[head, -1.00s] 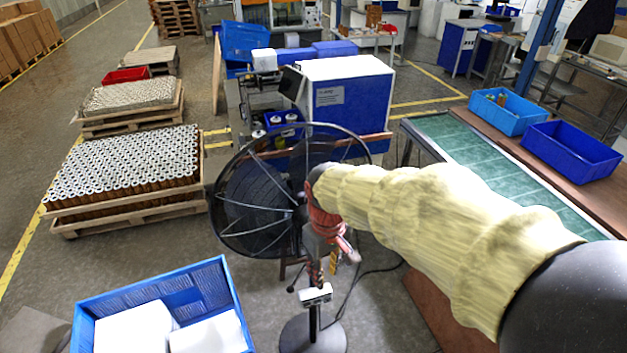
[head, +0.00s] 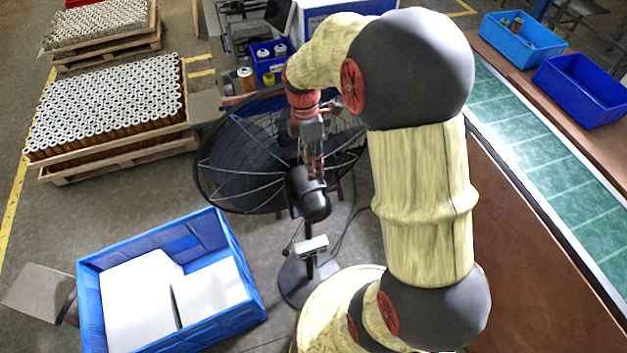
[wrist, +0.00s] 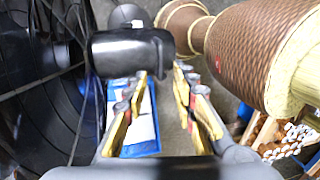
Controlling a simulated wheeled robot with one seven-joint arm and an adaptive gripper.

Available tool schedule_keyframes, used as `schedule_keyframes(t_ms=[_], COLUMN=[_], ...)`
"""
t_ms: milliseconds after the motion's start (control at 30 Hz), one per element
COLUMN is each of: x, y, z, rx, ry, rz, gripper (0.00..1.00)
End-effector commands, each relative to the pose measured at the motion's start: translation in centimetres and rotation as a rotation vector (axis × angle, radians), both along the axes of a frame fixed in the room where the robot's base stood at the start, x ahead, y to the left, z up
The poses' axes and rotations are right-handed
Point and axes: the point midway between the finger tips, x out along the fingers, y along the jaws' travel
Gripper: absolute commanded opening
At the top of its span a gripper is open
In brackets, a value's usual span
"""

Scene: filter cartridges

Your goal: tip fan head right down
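The fan's round black wire cage (head: 245,165) stands at the middle of the head view, on a pole above a round dark base (head: 305,280). Its black motor housing (head: 308,195) sits behind the cage. In the wrist view, the motor housing (wrist: 130,52) lies just past my fingertips and the cage (wrist: 40,85) fills the left side. My gripper (wrist: 160,92) is open, with its yellow-edged fingers apart and nothing held between them. In the head view my gripper (head: 314,165) points down over the motor housing; whether it touches is unclear.
A blue crate with white contents (head: 232,242) stands at lower left. Pallets of filter cartridges (head: 110,170) are at left. A green conveyor (head: 545,155) with two blue bins runs along the right. A small white box (head: 311,247) is on the fan's pole; a cable trails beside it.

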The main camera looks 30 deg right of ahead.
Motion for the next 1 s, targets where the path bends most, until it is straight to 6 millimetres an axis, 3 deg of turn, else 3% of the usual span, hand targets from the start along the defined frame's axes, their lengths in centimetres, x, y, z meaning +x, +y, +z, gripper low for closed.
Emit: schedule_keyframes(t_ms=[500,867,1000], x=[-1.4,-1.5,-1.4], y=[0.3,0.3,0.3], z=[-6.6,-7.1,-7.1], rx=[0.000,0.000,0.000], ry=[0.002,0.001,0.001], rz=[-0.002,-0.003,-0.003], gripper=[0.27,0.27,0.19])
